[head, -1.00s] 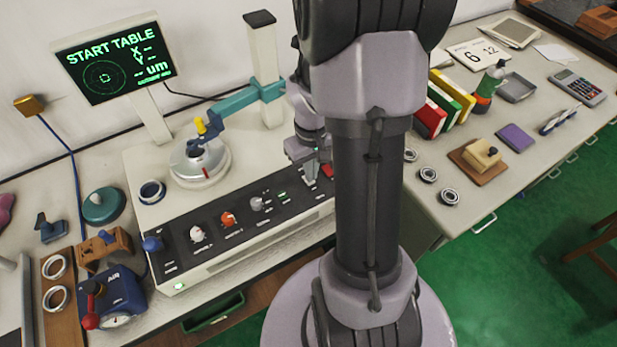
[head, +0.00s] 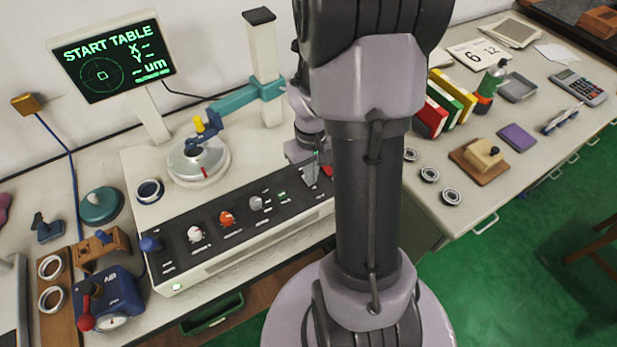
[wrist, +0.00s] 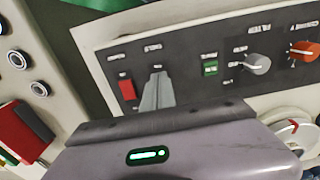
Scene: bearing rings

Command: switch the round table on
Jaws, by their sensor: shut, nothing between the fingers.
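The round table (head: 198,162) is a silvery disc with a red mark, on the white machine under a teal arm. The screen (head: 112,57) reads "START TABLE". The machine's black control panel (head: 240,220) carries a red switch (wrist: 127,90), a small green element (wrist: 210,68), a grey knob (wrist: 257,63) and an orange knob (wrist: 303,51). My gripper (wrist: 158,92) is shut and empty, over the panel beside the red switch, between it and the green element. In the head view the red switch (head: 327,170) is partly hidden; contact cannot be told.
My arm hides part of the panel's right end. A blue gauge box (head: 108,297) stands at the left front. Several bearing rings, such as one (head: 451,197), lie on the right bench. A blue-rimmed ring (head: 150,191) lies left of the round table.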

